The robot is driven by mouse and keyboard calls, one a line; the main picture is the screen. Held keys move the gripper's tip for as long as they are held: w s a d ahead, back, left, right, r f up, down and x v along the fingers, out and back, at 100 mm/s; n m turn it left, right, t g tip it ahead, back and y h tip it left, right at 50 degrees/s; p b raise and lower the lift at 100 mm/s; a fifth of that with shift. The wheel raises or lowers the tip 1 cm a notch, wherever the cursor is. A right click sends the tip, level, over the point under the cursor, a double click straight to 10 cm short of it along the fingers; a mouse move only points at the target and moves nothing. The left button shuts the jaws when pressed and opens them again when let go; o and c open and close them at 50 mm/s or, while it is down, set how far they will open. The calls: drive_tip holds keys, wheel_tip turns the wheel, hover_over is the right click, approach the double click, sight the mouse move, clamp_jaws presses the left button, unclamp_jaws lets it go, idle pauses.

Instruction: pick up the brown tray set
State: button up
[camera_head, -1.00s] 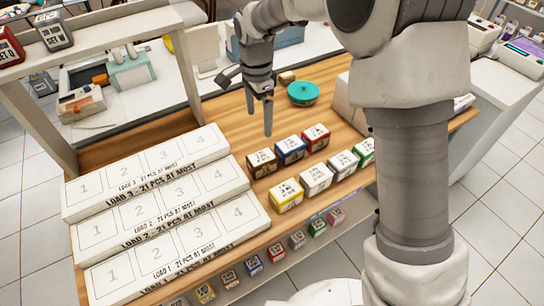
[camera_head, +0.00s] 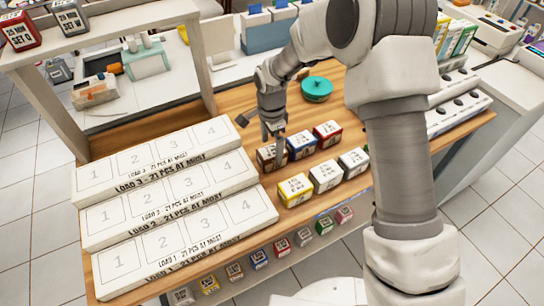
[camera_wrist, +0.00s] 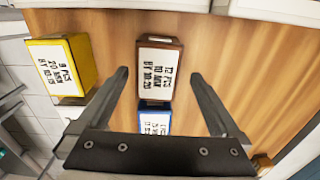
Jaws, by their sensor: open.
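The brown tray set (camera_head: 267,159) is a small brown box with a white labelled top, standing on the wooden counter just right of the white stepped racks. In the wrist view the brown tray set (camera_wrist: 160,70) lies between the two finger lines, apart from both fingers. My gripper (camera_head: 277,138) is open and empty, just above and behind the brown box in the head view. Its fingers also show in the wrist view (camera_wrist: 158,75), one on each side of the box. The gripper partly hides the box's far side in the head view.
A blue box (camera_head: 301,145) stands close beside the brown one, then a red box (camera_head: 327,133). A yellow box (camera_head: 294,190) and white boxes (camera_head: 325,175) stand in front. The white stepped racks (camera_head: 170,200) are left. A teal round lidded object (camera_head: 316,88) sits behind.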

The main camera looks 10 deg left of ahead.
sight(272, 150)
wheel_tip(272, 150, down, 4)
drive_tip(key=shift+s+d+f, duration=0.1)
drive_tip(key=shift+s+f, duration=0.05)
drive_tip(key=c, duration=1.5)
clamp_jaws()
